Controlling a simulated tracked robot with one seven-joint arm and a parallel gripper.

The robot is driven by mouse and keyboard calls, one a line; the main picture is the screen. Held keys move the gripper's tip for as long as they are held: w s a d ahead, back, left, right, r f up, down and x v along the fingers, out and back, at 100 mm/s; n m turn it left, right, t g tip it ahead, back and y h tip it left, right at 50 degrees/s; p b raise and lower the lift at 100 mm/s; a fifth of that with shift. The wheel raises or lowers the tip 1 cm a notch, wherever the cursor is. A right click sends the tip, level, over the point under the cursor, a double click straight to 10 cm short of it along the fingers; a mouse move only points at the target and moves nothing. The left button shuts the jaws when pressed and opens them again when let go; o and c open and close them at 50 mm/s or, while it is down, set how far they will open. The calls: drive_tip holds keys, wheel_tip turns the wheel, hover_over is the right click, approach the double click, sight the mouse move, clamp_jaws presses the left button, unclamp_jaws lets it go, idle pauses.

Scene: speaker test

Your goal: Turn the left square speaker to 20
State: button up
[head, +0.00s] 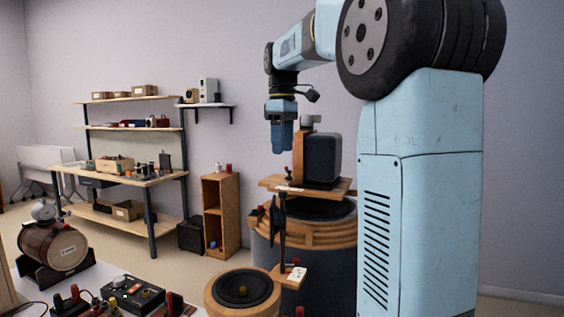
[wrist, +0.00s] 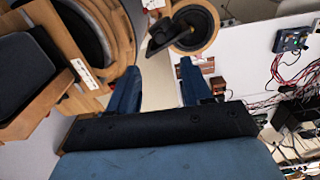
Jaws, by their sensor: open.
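A square speaker (head: 322,158) with a dark box and a wooden front panel stands upright on a wooden board (head: 340,187), above a large round drum-shaped speaker (head: 315,212). In the wrist view a dark, square-edged box (wrist: 25,75) with wood beside it lies at the left edge, partly cut off. My gripper (head: 281,150) points down just left of the square speaker in the head view. In the wrist view my gripper (wrist: 157,80) has its two blue fingers apart with nothing between them. I cannot make out any knob or scale marks on the square speaker.
A smaller round wooden speaker (head: 243,289) stands low in front; it also shows beyond my fingers in the wrist view (wrist: 203,20). A barrel-shaped device (head: 55,247) and a black control box (head: 133,293) are at lower left. A workbench (head: 120,178) stands behind.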

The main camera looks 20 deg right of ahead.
drive_tip(key=shift+r, duration=0.9)
drive_tip(key=s+a+f+m+t, duration=0.2)
drive_tip(key=s+a+f+m, duration=0.1)
drive_tip(key=s+f, duration=0.7)
drive_tip(key=s+a+f+m+t, duration=0.2)
drive_tip(key=s+f+m, duration=0.3)
drive_tip(key=s+f, duration=0.5)
drive_tip(key=s+t, duration=0.1)
drive_tip(key=s, duration=0.4)
drive_tip(key=shift+a+t, duration=0.3)
drive_tip(key=shift+a, duration=0.1)
idle(0.6)
